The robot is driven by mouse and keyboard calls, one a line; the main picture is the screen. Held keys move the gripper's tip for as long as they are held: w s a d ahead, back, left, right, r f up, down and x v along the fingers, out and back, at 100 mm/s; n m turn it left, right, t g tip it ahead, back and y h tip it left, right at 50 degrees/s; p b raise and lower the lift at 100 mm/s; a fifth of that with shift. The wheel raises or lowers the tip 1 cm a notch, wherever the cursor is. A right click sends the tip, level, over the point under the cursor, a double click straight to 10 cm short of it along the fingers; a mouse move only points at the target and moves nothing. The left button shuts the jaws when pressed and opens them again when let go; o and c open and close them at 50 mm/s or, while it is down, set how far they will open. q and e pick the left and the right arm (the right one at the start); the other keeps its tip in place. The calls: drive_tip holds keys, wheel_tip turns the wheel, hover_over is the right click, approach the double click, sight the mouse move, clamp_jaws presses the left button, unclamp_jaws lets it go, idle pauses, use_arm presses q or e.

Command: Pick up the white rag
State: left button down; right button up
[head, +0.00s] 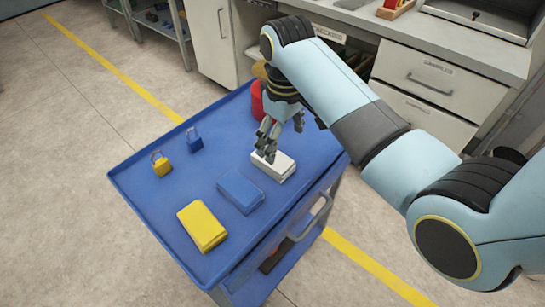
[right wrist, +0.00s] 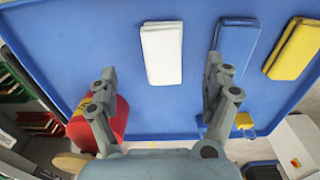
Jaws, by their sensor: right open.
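The white rag (head: 276,168) is a folded flat block lying on the blue cart top (head: 215,160), near its right edge. In the right wrist view the white rag (right wrist: 162,53) lies flat ahead of and between the spread fingers. My right gripper (head: 265,151) is open and empty. In the head view its fingertips overlap the rag's far left end; in the wrist view (right wrist: 160,66) the fingers appear apart from it. The exact height above the rag is hard to tell. My left gripper is not in view.
A folded blue rag (head: 240,191) and a folded yellow rag (head: 202,227) lie beside the white one. A red object (head: 257,100) stands at the back, partly hidden by my arm.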

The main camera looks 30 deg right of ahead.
drive_tip(key=shift+n, duration=0.3)
drive_tip(key=f, duration=0.3)
drive_tip(key=w+f, duration=0.1)
drive_tip(key=f, duration=0.1)
drive_tip(key=w+a+f, duration=0.1)
drive_tip(key=f, duration=0.2)
drive_tip(key=shift+w+f+b, duration=0.2)
drive_tip(key=shift+f+b, duration=0.15)
drive_tip(key=c, duration=1.3)
